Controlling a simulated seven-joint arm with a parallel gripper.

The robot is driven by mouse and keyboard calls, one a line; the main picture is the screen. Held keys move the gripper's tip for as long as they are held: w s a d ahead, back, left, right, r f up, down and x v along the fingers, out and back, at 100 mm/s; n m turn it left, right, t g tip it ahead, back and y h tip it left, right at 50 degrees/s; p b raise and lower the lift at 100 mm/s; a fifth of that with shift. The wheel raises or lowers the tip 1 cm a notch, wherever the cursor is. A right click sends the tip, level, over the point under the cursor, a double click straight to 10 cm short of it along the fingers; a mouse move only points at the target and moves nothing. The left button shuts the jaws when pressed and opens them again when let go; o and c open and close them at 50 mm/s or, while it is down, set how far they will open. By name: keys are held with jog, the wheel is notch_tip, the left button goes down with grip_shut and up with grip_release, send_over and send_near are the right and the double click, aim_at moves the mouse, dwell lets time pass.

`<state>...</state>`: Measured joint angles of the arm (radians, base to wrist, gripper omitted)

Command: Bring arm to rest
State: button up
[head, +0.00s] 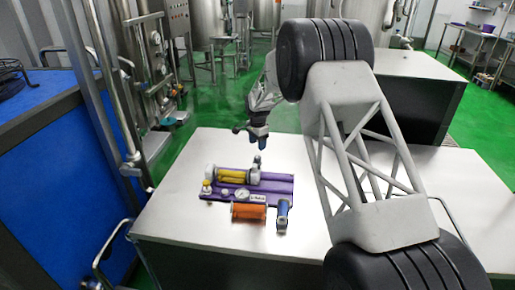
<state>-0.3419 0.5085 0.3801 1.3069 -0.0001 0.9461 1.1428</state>
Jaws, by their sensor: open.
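My gripper (254,138) hangs in the air above the white table (185,245), fingers pointing down. It is open, and I see nothing between its fingers. It is above and behind a purple plate (268,188) that lies on the table. My grey arm comes in from the right and stands over the table's right part.
The plate bears a yellow cylinder (236,175) with pale ends and a small round gauge (242,193). An orange cylinder (249,212) and a blue-topped part (283,212) are at its front edge. Blue panels and metal pipes stand left. The table's front left is clear.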

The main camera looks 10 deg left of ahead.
jog(key=shift+r, duration=0.15)
jog(key=shift+s+d+r, duration=0.15)
jog(key=shift+d+r, duration=0.1)
jog(key=shift+r, duration=0.15)
jog(key=s+d+r+n+t, duration=0.1)
jog(key=s+d+r+n, duration=0.2)
jog(key=s+d+r, duration=1.55)
jog(key=s+d+r+n, duration=0.1)
jog(key=s+d+r, duration=0.3)
jog(key=s, duration=0.4)
jog(key=s+d+r+n, duration=0.1)
jog(key=s+d+r, duration=0.3)
jog(key=s, duration=0.5)
jog(key=s+d+f+n, duration=0.1)
jog(key=s+d+n, duration=0.1)
jog(key=s, duration=1.2)
jog(key=s+d+f+n+t, duration=0.1)
jog(key=s+d, duration=0.3)
jog(key=s, duration=1)
jog(key=shift+d+f+n+t, duration=0.3)
jog(key=shift+d+f+n, duration=0.05)
jog(key=shift+f+n, duration=0.15)
